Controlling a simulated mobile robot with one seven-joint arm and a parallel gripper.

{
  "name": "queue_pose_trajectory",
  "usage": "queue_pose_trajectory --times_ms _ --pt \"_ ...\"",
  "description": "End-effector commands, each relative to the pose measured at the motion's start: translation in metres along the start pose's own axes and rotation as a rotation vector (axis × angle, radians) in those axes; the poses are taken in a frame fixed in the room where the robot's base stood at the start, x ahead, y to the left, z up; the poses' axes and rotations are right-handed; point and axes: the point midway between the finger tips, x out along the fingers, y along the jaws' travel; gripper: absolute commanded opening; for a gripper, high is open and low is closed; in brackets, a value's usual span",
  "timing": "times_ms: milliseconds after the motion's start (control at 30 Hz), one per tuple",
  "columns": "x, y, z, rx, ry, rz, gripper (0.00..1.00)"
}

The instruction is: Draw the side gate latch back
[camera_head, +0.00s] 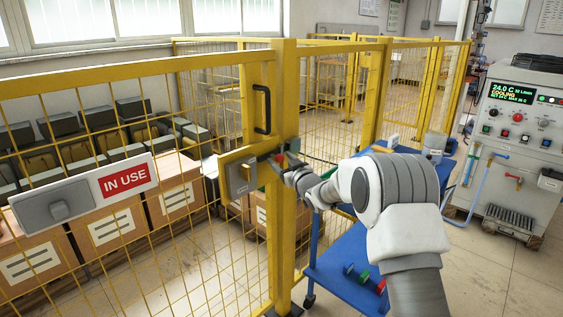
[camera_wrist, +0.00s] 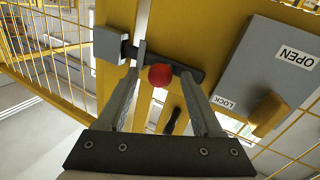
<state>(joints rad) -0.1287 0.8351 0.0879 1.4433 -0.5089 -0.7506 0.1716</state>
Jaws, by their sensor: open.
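The side gate latch has a dark bolt bar (camera_wrist: 188,72) with a red knob (camera_wrist: 160,76), in front of a yellow plate. The bar's left end meets a grey block (camera_wrist: 108,46). My gripper (camera_wrist: 163,60) is open, with one finger on each side of the red knob; contact cannot be told. To the right is a grey plate (camera_wrist: 244,68) with OPEN and LOCK labels and a brass-coloured handle (camera_wrist: 268,114). In the head view my gripper (camera_head: 287,169) is at the gate post and hides part of the latch, beside the grey lock box (camera_head: 241,176).
A blue cart (camera_head: 335,270) stands below my arm. A control cabinet (camera_head: 520,150) is at the right. Boxes stand behind the fence.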

Motion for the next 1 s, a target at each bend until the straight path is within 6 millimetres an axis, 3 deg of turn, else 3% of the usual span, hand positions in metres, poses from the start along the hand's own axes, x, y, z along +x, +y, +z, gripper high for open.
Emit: queue_pose_trajectory --times_ms 367,733,1000 --pt "0.0039 -0.0002 0.0005 0.000 -0.001 0.000 0.67" --pt "0.0037 -0.0001 0.0003 0.000 -0.001 0.000 0.01" --pt "0.0037 -0.0002 0.0003 0.000 -0.001 0.000 0.00"
